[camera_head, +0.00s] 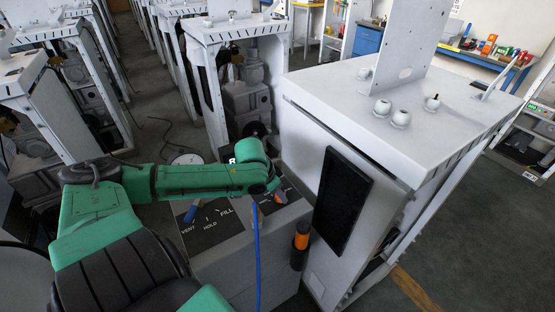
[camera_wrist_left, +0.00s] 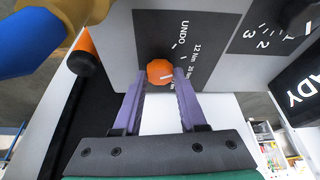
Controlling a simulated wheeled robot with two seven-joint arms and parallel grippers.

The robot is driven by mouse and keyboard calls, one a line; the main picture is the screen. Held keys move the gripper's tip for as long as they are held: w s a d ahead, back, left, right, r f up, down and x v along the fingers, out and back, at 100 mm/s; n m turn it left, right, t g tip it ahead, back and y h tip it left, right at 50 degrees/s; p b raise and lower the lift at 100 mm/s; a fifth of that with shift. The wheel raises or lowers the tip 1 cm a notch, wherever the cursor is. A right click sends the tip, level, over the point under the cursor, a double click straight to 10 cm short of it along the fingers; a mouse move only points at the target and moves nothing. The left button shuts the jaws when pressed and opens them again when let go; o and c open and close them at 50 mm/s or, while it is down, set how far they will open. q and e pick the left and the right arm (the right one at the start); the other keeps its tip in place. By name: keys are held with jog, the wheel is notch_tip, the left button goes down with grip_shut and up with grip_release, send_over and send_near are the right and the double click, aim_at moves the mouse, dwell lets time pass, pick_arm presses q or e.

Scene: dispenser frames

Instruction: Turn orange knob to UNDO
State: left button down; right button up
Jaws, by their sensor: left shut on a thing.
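The orange knob (camera_wrist_left: 160,71) sits on a dark dial panel (camera_wrist_left: 160,28) in the left wrist view. The panel carries white text reading UNDO, 12 Nm and further values partly hidden by a finger. A white mark on the knob points roughly right, toward the numbers rather than UNDO. My left gripper (camera_wrist_left: 161,77) has its two purple fingers shut on the knob, one on each side. In the head view my left gripper (camera_head: 276,190) is over the grey console top, mostly hidden by my green arm. My right gripper is not in view.
A grey console (camera_head: 245,262) carries a VENT, HOLD, FILL panel with a blue handle (camera_head: 192,212). A blue hose (camera_head: 257,260) hangs in front. An orange-and-black tool (camera_head: 301,240) sits at the console's right side. A tall white cabinet (camera_head: 305,150) stands close on the right.

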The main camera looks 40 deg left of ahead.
pick_arm(q)
jog(key=n+p, duration=0.1)
jog(key=n+y+p, duration=0.1)
jog(key=n, duration=0.1)
jog(key=n+p, duration=0.1)
jog(key=shift+s+d+r+n+y, duration=0.1)
jog(key=shift+d+n+y, duration=0.2)
jog(key=shift+y, duration=0.1)
jog(key=shift+n+g+y+p, duration=0.3)
jog(key=shift+n+p, duration=0.45)
jog(key=shift+n, duration=0.25)
jog(key=shift+f+n+p, duration=0.2)
jog(key=shift+n+p, duration=0.2)
jog(key=shift+n, duration=0.1)
jog(key=shift+f+y, duration=0.1)
jog(key=shift+y, duration=0.2)
jog(key=shift+c, duration=2.3)
grip_release()
